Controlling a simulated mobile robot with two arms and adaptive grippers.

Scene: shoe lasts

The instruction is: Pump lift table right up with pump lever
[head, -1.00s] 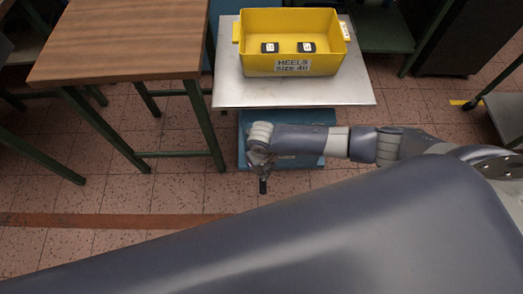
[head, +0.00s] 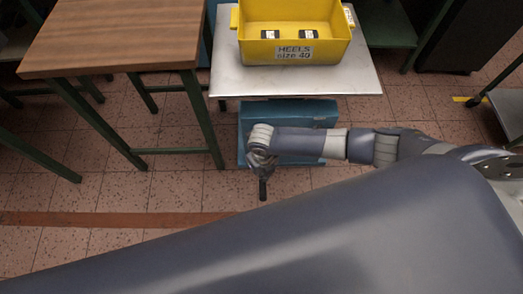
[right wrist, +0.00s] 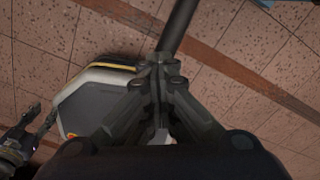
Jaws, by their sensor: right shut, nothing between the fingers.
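The dark pump lever (head: 263,189) ends in front of the base, at my right gripper (head: 263,170). In the right wrist view the gripper (right wrist: 161,68) has its fingers together. A dark rod, the lever (right wrist: 178,28), shows just beyond the fingertips; whether they touch it is unclear. A dark jointed part, likely my left gripper (right wrist: 22,143), shows at the left edge of the right wrist view. The left gripper is absent from the head view.
A yellow box (head: 345,45) labelled HEELS size 40, with two black heels (head: 302,34), stands on the lift table. A wooden table (head: 115,35) with green legs stands to the left. Tiled floor (head: 110,195) is free in front of it.

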